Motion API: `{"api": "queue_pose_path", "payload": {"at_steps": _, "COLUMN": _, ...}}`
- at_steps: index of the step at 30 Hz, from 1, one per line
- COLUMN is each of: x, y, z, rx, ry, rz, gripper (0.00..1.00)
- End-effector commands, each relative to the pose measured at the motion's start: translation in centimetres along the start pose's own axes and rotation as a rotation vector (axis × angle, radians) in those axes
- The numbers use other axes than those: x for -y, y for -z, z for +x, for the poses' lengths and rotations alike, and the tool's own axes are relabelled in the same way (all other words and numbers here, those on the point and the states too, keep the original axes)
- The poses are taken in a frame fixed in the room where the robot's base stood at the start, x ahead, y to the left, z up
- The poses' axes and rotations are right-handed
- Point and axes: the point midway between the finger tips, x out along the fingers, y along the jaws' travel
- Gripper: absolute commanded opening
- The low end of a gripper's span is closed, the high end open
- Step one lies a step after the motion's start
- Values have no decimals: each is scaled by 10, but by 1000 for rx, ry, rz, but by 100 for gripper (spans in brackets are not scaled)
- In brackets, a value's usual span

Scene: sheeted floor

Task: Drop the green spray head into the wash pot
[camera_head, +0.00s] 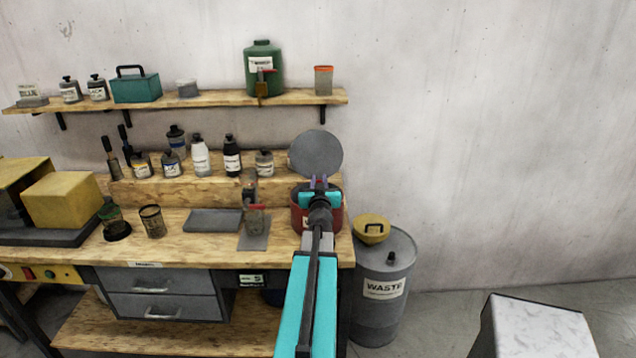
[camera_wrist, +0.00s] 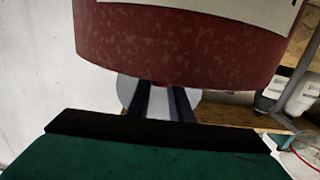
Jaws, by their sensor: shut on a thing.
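The wash pot (camera_head: 299,212) is a dark red, speckled pot with a white label, at the right end of the bench. It also fills the top of the wrist view (camera_wrist: 180,45), where the picture is upside down. A round grey lid (camera_head: 316,152) stands up behind it. My gripper (camera_head: 319,183) is over the pot, its fingers shut. In the wrist view the dark fingers (camera_wrist: 163,98) run to the pot's rim, and their tips are hidden there. The green spray head is not clearly visible; the pot and my arm hide what the fingers hold.
A grey waste drum (camera_head: 385,290) with a yellow lidded piece (camera_head: 371,229) on top stands right of the bench. Several bottles line the bench riser (camera_head: 200,187). A grey tray (camera_head: 214,221) lies left of the pot. A wall shelf (camera_head: 200,99) is above.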

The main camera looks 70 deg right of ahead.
Motion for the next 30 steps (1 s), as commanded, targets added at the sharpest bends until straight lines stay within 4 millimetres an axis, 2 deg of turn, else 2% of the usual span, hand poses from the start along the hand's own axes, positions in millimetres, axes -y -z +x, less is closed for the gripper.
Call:
{"api": "queue_pose_path", "payload": {"at_steps": 1, "x": 0, "y": -7, "z": 0, "rx": 0, "ry": 0, "rz": 1, "gripper": 0}}
{"api": "queue_pose_path", "payload": {"at_steps": 9, "x": 1, "y": -18, "z": 1, "rx": 0, "ry": 1, "rz": 0, "gripper": 0}}
{"api": "queue_pose_path", "payload": {"at_steps": 22, "x": 1, "y": -19, "z": 1, "rx": 0, "ry": 2, "rz": 1, "gripper": 0}}
{"api": "queue_pose_path", "payload": {"at_steps": 23, "x": 1, "y": -19, "z": 1, "rx": 0, "ry": 2, "rz": 1, "gripper": 23}}
{"api": "queue_pose_path", "payload": {"at_steps": 24, "x": 2, "y": -19, "z": 1, "rx": 0, "ry": 2, "rz": 1, "gripper": 29}}
{"api": "queue_pose_path", "payload": {"at_steps": 26, "x": 2, "y": -19, "z": 1, "rx": 0, "ry": 2, "rz": 1, "gripper": 39}}
{"api": "queue_pose_path", "payload": {"at_steps": 30, "x": 2, "y": -19, "z": 1, "rx": 0, "ry": 2, "rz": 1, "gripper": 41}}
